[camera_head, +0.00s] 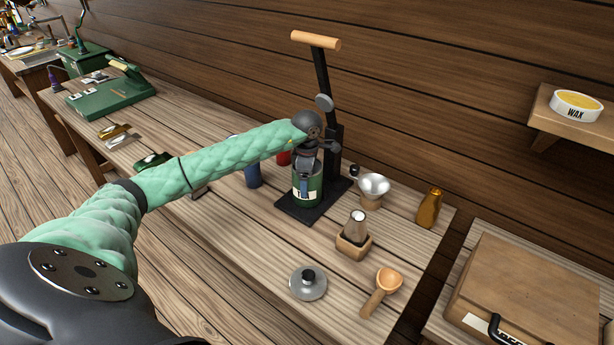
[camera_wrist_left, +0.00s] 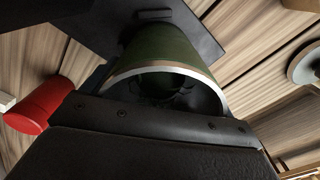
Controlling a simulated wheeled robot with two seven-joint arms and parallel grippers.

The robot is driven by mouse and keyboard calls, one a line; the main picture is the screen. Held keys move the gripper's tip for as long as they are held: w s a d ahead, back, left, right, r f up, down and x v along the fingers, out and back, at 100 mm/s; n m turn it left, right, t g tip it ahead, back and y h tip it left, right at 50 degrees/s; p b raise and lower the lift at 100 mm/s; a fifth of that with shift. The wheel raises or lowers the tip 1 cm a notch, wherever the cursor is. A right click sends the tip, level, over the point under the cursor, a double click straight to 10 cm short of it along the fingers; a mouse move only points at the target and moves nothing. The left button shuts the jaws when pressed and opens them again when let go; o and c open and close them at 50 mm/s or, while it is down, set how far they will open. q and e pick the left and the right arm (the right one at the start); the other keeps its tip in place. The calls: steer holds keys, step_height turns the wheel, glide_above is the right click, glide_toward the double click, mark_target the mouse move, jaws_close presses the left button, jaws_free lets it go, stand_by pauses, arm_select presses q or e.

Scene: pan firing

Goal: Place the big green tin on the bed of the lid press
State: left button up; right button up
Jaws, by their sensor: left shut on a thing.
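The big green tin (camera_head: 307,190) has a pale label and stands upright at the black bed (camera_head: 299,210) of the lid press, below its lever arm. It also shows in the left wrist view (camera_wrist_left: 160,45), with its open rim toward the camera and the black bed (camera_wrist_left: 95,20) beyond it. My left gripper (camera_head: 305,178) comes down from above and is shut on the tin's wall. Whether the tin's bottom touches the bed cannot be told for sure. The lid press (camera_head: 322,85) has a wooden handle at its top, raised. My right gripper is not in view.
A red tin (camera_head: 284,158) and a blue tin (camera_head: 252,175) stand left of the press. A metal funnel (camera_head: 373,186), amber bottle (camera_head: 429,208), small shaker (camera_head: 357,225), wooden scoop (camera_head: 388,281) and grey lid (camera_head: 308,282) lie right and in front.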

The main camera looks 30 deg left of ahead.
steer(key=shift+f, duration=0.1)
arm_select(q)
steer(key=shift+f, duration=0.15)
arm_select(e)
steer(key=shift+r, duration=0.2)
arm_select(q)
steer(key=o, duration=1)
steer(key=shift+c, duration=0.2)
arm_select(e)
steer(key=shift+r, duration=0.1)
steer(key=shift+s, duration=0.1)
arm_select(q)
steer(key=shift+r, duration=0.2)
steer(key=shift+r+b, duration=0.25)
steer(key=shift+b, duration=0.05)
step_height(320, 180, up, 11)
steer(key=b, duration=0.4)
steer(key=shift+r, duration=0.15)
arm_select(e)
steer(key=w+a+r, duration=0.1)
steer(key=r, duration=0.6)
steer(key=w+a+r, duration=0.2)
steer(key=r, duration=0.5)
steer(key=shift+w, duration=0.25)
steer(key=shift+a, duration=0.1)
